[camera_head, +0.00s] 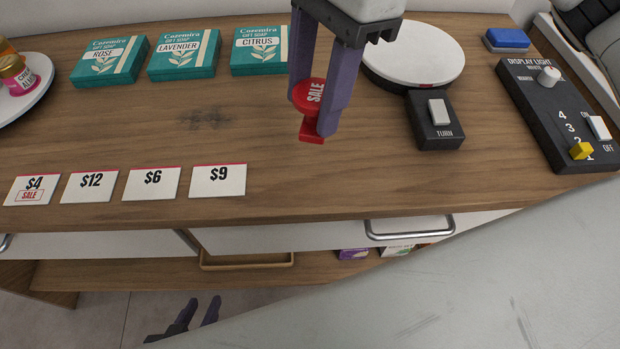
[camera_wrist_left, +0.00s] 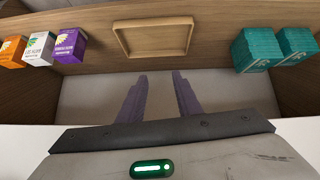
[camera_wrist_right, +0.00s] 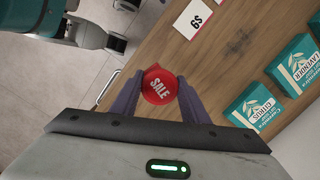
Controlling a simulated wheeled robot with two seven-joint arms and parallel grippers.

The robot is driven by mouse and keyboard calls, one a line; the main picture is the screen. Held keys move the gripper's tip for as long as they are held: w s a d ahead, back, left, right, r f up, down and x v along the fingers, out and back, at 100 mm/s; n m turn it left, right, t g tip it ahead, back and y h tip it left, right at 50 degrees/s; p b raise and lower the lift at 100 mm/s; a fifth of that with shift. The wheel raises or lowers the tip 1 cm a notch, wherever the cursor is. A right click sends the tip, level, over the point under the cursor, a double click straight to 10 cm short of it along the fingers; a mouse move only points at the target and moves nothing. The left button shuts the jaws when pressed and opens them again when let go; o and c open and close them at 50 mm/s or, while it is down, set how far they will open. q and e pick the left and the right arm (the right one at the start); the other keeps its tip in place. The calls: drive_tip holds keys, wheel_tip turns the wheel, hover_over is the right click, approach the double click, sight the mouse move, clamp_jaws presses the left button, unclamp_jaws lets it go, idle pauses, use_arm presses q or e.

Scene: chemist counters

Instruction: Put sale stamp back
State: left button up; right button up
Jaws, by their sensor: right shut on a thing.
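The red sale stamp (camera_head: 308,96) has a round top marked SALE and a narrower red base. My right gripper (camera_head: 316,122) is shut on it and holds it upright, apparently above the wooden counter (camera_head: 270,130). In the right wrist view the round top of the stamp (camera_wrist_right: 159,86) shows between the two fingers. The $4 card (camera_head: 31,189) at the left bears a red SALE mark. My left gripper (camera_head: 203,308) is low, below the counter front. Its fingers are apart and empty in the left wrist view (camera_wrist_left: 158,82).
Cards for $12 (camera_head: 90,185), $6 (camera_head: 151,183) and $9 (camera_head: 218,181) line the front edge. Teal soap boxes (camera_head: 184,55) stand behind a dark smudge (camera_head: 205,118). A white turntable (camera_head: 413,52), TURN switch (camera_head: 435,122) and display light panel (camera_head: 556,115) are at right.

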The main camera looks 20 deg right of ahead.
drive_tip(key=shift+s+a+m, duration=0.1)
drive_tip(key=shift+a+m, duration=0.15)
drive_tip(key=shift+m, duration=0.25)
drive_tip(key=shift+a, duration=0.1)
wheel_tip(320, 180, down, 10)
drive_tip(key=shift+r, duration=0.2)
drive_tip(key=shift+m+b, duration=0.3)
drive_tip(key=shift+f, duration=0.25)
drive_tip(key=o, duration=0.8)
drive_tip(key=shift+r, duration=0.1)
drive_tip(key=shift+o, duration=0.2)
drive_tip(key=r, duration=0.4)
drive_tip(key=d+r, duration=0.1)
drive_tip(key=r, duration=0.7)
drive_tip(key=shift+d+r+p, duration=0.15)
drive_tip(key=shift+d+p, duration=0.2)
drive_tip(key=shift+d, duration=0.05)
